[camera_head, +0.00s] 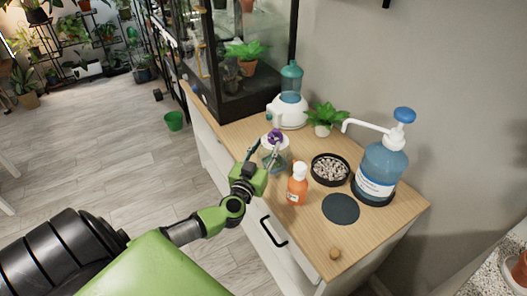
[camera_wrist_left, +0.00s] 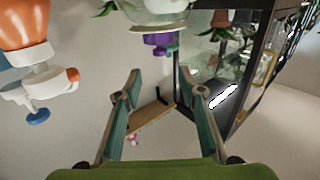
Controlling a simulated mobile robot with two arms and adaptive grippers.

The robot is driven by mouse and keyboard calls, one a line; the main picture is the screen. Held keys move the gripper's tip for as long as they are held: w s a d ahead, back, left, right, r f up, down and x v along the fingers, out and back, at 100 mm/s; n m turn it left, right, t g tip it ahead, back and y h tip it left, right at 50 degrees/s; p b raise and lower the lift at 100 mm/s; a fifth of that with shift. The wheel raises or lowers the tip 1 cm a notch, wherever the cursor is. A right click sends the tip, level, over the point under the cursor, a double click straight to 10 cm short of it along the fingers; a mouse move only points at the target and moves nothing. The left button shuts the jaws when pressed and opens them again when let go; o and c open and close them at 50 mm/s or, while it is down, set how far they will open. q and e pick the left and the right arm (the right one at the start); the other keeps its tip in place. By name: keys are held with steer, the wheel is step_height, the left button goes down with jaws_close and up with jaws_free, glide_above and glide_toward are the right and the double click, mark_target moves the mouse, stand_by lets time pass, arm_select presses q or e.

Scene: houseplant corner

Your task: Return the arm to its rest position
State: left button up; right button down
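My left gripper (camera_head: 262,154) is over the front edge of the wooden cabinet top, its fingers pointing at a clear jar with a purple lid (camera_head: 275,137). In the left wrist view, which looks upside down, the two fingers (camera_wrist_left: 158,80) are spread wide with nothing held between them. The purple lid (camera_wrist_left: 158,39) shows just past the fingertips there, apart from them as far as I can tell. My left arm reaches in from the lower left, extended. My right gripper is in neither view.
On the cabinet top (camera_head: 300,238) stand an orange bottle (camera_head: 297,187), a dish of pebbles (camera_head: 330,184), a dark round mat (camera_head: 341,209), a blue pump bottle (camera_head: 380,168), a small plant (camera_head: 323,128) and a white-based dispenser (camera_head: 290,112). A glass terrarium (camera_head: 240,95) is behind. Floor at left is largely clear.

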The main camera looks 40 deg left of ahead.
arm_select(q)
steer(key=s+d+r+m+h, duration=0.15)
steer(key=d+h, duration=0.25)
steer(key=d, duration=0.4)
steer(key=s+d+m+h, duration=0.3)
steer(key=d+h, duration=0.1)
steer(key=d, duration=0.3)
steer(key=s+d+m+h, duration=0.2)
steer(key=d+h, duration=0.1)
steer(key=d, duration=0.5)
steer(key=s+d+f+m+g+h, duration=0.3)
steer(key=s+d+f+m+g, duration=0.15)
steer(key=s+d+g, duration=0.35)
steer(key=s+a+f+n+g+y, duration=0.35)
steer(key=s+a, duration=0.25)
steer(key=s, duration=0.3)
steer(key=s+a+f+n+g+y, duration=0.2)
steer(key=s+a+f+y, duration=0.25)
steer(key=s, duration=0.45)
step_height(320, 180, down, 26)
steer(key=s+g, duration=0.2)
steer(key=s+a+f+y, duration=0.1)
steer(key=s+a+f, duration=0.3)
steer(key=s+f, duration=1.2)
steer(key=shift+s+g, duration=0.4)
steer(key=shift+g, duration=0.05)
